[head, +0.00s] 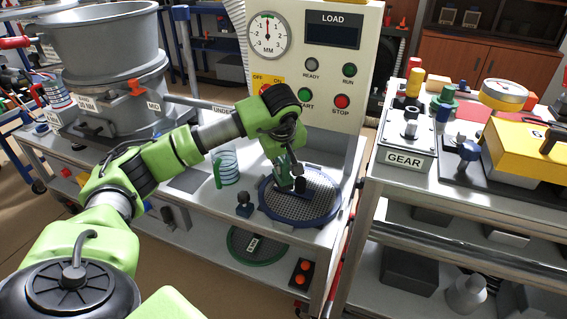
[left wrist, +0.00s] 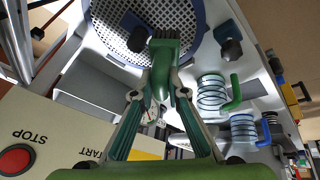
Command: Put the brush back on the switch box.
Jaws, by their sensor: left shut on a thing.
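My left gripper (head: 288,166) is shut on the brush (left wrist: 163,70), which has a green body and dark bristles. In the left wrist view the brush lies between the two fingertips (left wrist: 159,94), its bristles toward the blue-rimmed sieve (left wrist: 205,22). In the head view the gripper points down over this sieve (head: 265,208), and the arm and fingers hide much of the brush. I cannot tell if the bristles touch the mesh. A cream control box (head: 329,88) with a yellow OFF/ON switch (head: 268,83) stands behind. I cannot tell for sure whether it is the switch box. My right gripper is not in view.
A dark knob (left wrist: 138,40) stands on the sieve. A grey drum machine (head: 105,70) is at the left. The GEAR box (head: 402,160) and a yellow case (head: 520,150) are on the right bench. A gap separates the benches.

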